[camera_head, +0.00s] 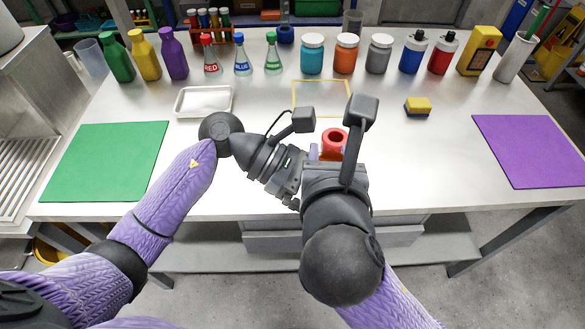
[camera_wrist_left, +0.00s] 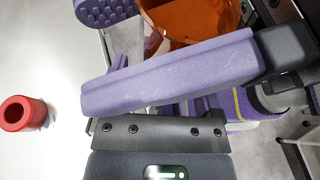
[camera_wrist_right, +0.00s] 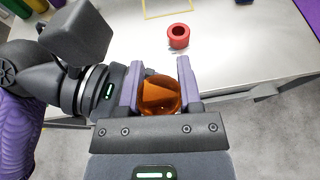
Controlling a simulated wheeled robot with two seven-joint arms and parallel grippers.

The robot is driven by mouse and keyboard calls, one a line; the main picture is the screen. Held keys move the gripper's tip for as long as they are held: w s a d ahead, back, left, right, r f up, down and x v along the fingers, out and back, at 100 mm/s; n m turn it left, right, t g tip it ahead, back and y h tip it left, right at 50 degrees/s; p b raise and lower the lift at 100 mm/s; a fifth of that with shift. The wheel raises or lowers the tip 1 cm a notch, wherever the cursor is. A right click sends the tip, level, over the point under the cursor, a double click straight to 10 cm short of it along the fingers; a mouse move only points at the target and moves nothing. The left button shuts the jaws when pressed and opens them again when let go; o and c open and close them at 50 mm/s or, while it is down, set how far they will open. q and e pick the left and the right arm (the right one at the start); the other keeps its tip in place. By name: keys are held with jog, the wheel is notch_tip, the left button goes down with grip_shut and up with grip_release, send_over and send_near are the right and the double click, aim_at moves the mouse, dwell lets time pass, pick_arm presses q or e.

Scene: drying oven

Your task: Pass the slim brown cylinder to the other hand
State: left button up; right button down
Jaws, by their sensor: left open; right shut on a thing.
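The brown cylinder (camera_wrist_right: 160,97) is a glossy, see-through amber piece. In the right wrist view it sits between the purple fingers of my right gripper (camera_wrist_right: 160,75), which is shut on it. It also shows in the left wrist view (camera_wrist_left: 190,20), beyond a purple finger of the right gripper that crosses the picture. My left gripper (camera_head: 298,180) is open and close beside the right one. Its fingers are mostly hidden behind that crossing finger, and I cannot tell whether they touch the cylinder. In the head view the grippers hide the cylinder.
A red ring-shaped holder (camera_head: 334,141) stands on the table just beyond my grippers. A white tray (camera_head: 204,101), yellow frame (camera_head: 322,81) and sponge (camera_head: 418,107) lie farther back. Bottles and flasks line the back.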

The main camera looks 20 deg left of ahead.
pick_arm(q)
jog(key=shift+d+f, duration=0.2)
jog(key=shift+d, duration=0.25)
